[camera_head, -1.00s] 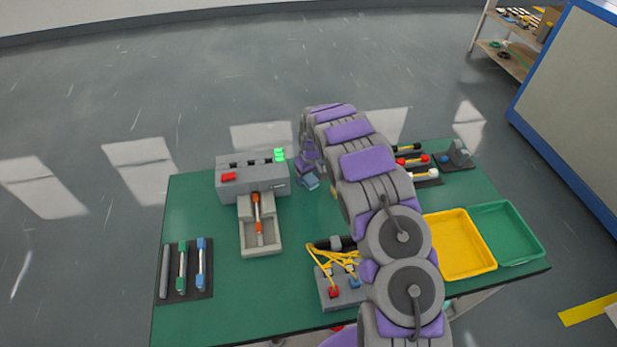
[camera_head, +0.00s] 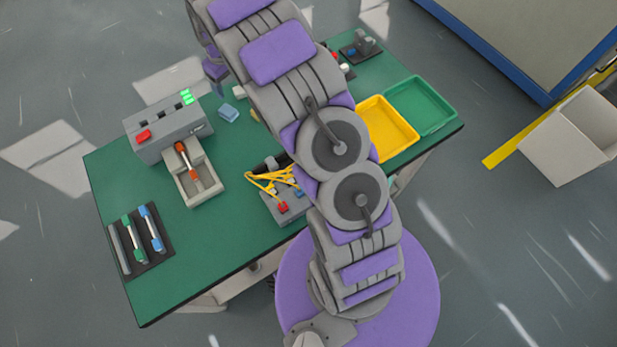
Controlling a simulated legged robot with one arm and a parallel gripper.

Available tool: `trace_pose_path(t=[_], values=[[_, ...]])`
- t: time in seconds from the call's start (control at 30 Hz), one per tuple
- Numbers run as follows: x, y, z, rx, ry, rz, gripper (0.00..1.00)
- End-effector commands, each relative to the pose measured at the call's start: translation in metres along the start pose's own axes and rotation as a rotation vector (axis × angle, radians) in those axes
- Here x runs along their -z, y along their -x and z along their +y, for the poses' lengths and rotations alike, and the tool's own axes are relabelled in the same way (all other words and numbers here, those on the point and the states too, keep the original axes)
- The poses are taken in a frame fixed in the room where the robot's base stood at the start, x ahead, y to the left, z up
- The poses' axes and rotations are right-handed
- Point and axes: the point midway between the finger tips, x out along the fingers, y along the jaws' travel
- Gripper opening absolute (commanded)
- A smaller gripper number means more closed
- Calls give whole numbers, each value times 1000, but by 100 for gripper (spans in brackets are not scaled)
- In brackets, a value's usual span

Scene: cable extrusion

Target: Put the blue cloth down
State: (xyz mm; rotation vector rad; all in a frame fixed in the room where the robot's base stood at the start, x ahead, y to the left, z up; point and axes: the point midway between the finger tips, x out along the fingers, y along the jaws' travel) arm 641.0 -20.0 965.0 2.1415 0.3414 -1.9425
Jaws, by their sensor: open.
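The blue cloth (camera_head: 228,112) is a small light-blue folded piece. It appears to lie on the green table, right of the grey machine. My gripper (camera_head: 217,88) shows as a small purple and grey shape just above and left of the cloth in the picture. It is open, with a small gap visible between it and the cloth. My arm covers part of the gripper's surroundings, and the fingers are too small to make out well.
The grey machine (camera_head: 168,128) with green lights has a tray (camera_head: 193,193) in front. A dark tool mat (camera_head: 152,262) lies front left. A connector box (camera_head: 290,207) with yellow cables, a yellow bin (camera_head: 386,128) and a green bin (camera_head: 418,104) stand rightward. A white box (camera_head: 570,140) is off the table.

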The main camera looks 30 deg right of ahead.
Motion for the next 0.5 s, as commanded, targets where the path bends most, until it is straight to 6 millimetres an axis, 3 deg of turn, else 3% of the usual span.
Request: trace_pose_path(t=[0.03,0.2,0.5], values=[[-11,21,-2,-9,-18,-3,71],[-56,72,-15,-22,-86,-41,71],[-150,143,-49,-19,-193,-103,71]])
